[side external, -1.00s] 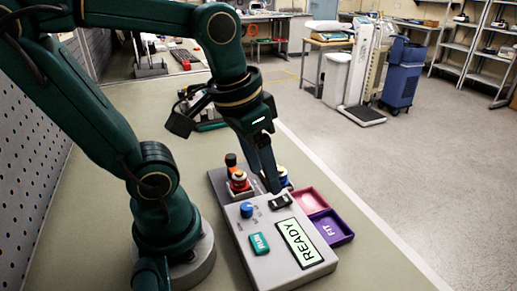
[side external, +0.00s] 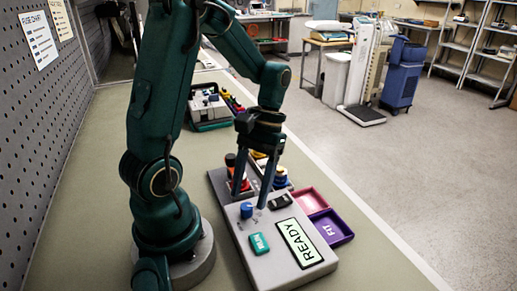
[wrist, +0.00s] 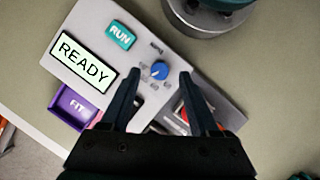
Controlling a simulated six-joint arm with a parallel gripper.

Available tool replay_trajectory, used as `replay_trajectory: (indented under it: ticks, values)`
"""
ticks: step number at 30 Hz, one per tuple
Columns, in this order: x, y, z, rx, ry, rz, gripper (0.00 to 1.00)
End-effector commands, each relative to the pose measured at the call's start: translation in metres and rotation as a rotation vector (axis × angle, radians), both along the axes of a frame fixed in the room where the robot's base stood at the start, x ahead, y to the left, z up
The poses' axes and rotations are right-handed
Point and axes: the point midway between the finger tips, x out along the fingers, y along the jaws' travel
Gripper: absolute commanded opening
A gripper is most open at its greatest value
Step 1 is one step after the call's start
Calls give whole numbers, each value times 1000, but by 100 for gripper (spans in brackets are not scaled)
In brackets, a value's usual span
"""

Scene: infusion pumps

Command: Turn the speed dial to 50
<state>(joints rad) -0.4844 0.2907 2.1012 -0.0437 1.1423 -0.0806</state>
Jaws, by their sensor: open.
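The speed dial is a small blue knob (side external: 246,210) with a pale pointer mark, on the grey pump panel (side external: 262,262). In the wrist view the blue knob (wrist: 160,70) lies just beyond and between my fingertips, with small scale marks around it too fine to read. My gripper (side external: 249,198) is open and empty, pointing down close behind the dial. In the wrist view my gripper (wrist: 157,75) has a finger on each side of the knob's line, apart from it. The display (side external: 299,243) reads READY. The green RUN button (side external: 259,244) is beside it.
A purple tray marked FIT (side external: 333,230) and a pink tray (side external: 309,201) lie right of the panel. A black switch (side external: 280,202) is near the dial. Red, orange and blue parts stand behind the gripper. A rack of coloured items (side external: 210,108) is farther back.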

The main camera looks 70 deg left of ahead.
Motion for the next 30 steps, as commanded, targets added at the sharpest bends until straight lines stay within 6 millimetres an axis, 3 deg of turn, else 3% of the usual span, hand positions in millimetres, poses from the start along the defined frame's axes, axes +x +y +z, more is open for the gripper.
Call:
replay_trajectory:
  ticks: [6, 16, 21, 30]
  values:
    - [-7, -5, -19, 0, 1, -1, 62]
    - [-7, -5, -22, 2, -1, -1, 62]
    - [-7, -5, -22, 2, -1, -1, 0]
    - [-7, -5, -22, 1, -2, -24, 0]
